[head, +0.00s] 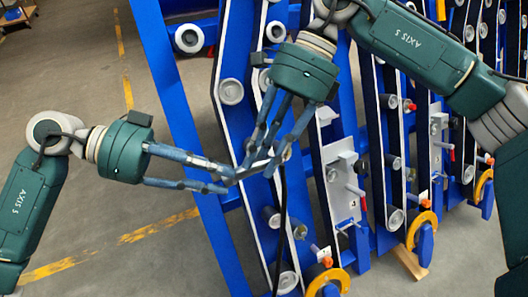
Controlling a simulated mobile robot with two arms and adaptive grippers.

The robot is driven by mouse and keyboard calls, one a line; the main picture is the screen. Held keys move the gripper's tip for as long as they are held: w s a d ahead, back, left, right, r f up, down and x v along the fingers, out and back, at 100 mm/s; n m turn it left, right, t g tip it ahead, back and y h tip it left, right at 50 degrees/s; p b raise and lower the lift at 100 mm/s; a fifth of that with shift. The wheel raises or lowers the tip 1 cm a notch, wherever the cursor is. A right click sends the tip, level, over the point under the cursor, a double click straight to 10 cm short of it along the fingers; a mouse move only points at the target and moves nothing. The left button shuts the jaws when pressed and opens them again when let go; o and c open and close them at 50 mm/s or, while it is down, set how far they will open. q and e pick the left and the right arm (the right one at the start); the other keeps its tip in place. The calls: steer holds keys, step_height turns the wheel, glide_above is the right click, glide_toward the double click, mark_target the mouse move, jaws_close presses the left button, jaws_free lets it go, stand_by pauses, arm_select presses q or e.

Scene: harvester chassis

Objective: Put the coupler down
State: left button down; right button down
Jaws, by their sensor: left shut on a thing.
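The coupler (283,154) appears as a small grey metal piece, with a black hose (283,205) hanging down from it. My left gripper (230,176) reaches in from the left, and its fingertips are shut at the coupler's left end. My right gripper (257,165) comes down from above, with its fingertips close around the same spot. The fingers of both grippers overlap and hide most of the coupler. Whether the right fingers touch it or stand apart from it is unclear.
A blue harvester frame (187,140) with belts and rollers (231,92) stands right behind the grippers. A grey bracket panel (342,185), orange-yellow rings (421,228) and a wooden block (409,262) are to the right. Open concrete floor (75,190) with yellow lines lies to the left.

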arm_select(q)
steer(key=c, duration=1.4)
jaws_free()
steer(key=shift+s+r, duration=0.15)
steer(key=shift+r, duration=0.05)
steer(key=shift+o, duration=0.3)
steer(key=shift+d, duration=0.1)
